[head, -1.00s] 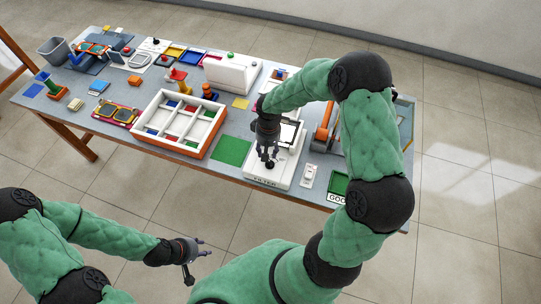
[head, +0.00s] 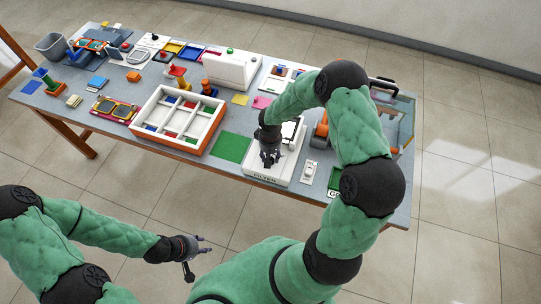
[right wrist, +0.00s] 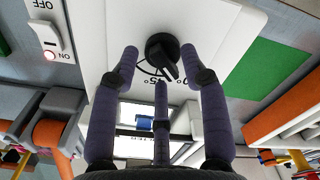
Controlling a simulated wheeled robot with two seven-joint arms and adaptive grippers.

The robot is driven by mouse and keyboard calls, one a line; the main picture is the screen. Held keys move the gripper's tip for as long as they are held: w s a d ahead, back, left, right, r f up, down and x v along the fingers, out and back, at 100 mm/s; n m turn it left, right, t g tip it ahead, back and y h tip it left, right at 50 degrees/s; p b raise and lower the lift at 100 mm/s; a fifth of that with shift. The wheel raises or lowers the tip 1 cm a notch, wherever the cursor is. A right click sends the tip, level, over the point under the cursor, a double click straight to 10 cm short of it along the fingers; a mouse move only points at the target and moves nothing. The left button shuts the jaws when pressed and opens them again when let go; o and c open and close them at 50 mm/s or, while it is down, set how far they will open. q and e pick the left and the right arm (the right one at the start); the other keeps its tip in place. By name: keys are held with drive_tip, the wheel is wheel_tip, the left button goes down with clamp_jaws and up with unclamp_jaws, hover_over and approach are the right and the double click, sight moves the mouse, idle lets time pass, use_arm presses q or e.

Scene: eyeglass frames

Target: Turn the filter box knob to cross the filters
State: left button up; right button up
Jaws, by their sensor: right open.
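The white filter box (head: 284,172) stands at the table's front edge, with its FILTER label on the near face. In the right wrist view its black knob (right wrist: 162,46) sits on the white top panel (right wrist: 215,22). The knob's pointer end is towards the partly hidden mark ending in 0°, beside the 45° mark. My right gripper (right wrist: 159,62) is open, its fingers spread around the knob's sides; I cannot tell whether they touch it. In the head view my right gripper (head: 269,157) hides the knob. My left gripper (head: 194,253) is open and empty, off the table's front.
A green-rimmed GOOD tray (head: 333,182) is partly hidden by my right arm.

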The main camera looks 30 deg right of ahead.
drive_tip(key=shift+f, duration=0.1)
clamp_jaws()
idle(0.3)
